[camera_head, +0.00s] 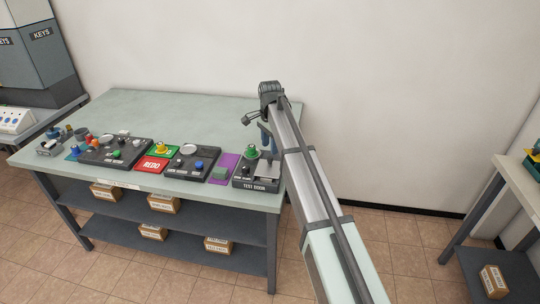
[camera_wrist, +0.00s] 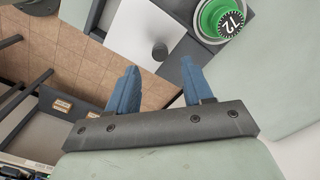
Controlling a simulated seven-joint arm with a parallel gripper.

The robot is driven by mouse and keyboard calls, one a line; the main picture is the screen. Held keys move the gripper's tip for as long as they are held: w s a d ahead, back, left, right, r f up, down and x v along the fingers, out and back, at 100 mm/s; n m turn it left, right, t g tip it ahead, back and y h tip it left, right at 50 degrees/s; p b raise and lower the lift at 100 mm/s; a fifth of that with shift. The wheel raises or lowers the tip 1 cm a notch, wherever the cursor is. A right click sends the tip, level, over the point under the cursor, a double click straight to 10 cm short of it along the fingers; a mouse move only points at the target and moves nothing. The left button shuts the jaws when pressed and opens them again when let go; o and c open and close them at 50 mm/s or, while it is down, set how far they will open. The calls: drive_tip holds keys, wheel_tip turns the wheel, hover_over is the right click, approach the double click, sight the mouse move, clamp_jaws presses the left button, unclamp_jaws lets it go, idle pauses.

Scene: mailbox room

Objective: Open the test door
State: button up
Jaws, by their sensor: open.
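The test door unit is a dark box labelled TEST DOOR (camera_head: 255,188) at the right front end of the workbench. Its door is a light grey panel (camera_head: 268,171) that looks closed, beside a green dial (camera_head: 251,153). In the wrist view the door panel (camera_wrist: 134,28) carries a small round grey knob (camera_wrist: 159,51), and the green dial (camera_wrist: 225,18) reads 72. My gripper (camera_wrist: 160,76) has two blue fingers, open and empty. In the wrist view the knob appears just beyond the gap between them. In the head view my gripper (camera_head: 267,136) is just behind the unit, partly hidden by my arm.
A purple pad (camera_head: 224,167), a red REDO pad (camera_head: 152,164) and dark control boxes (camera_head: 192,164) line the bench's front edge to the left. The bench top (camera_head: 170,108) behind them is clear. Cardboard boxes (camera_head: 163,203) sit on shelves below. Another table stands far right.

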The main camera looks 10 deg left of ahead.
sight(270, 157)
drive_tip(key=shift+f, duration=2.65)
drive_tip(key=shift+c, duration=0.4)
clamp_jaws()
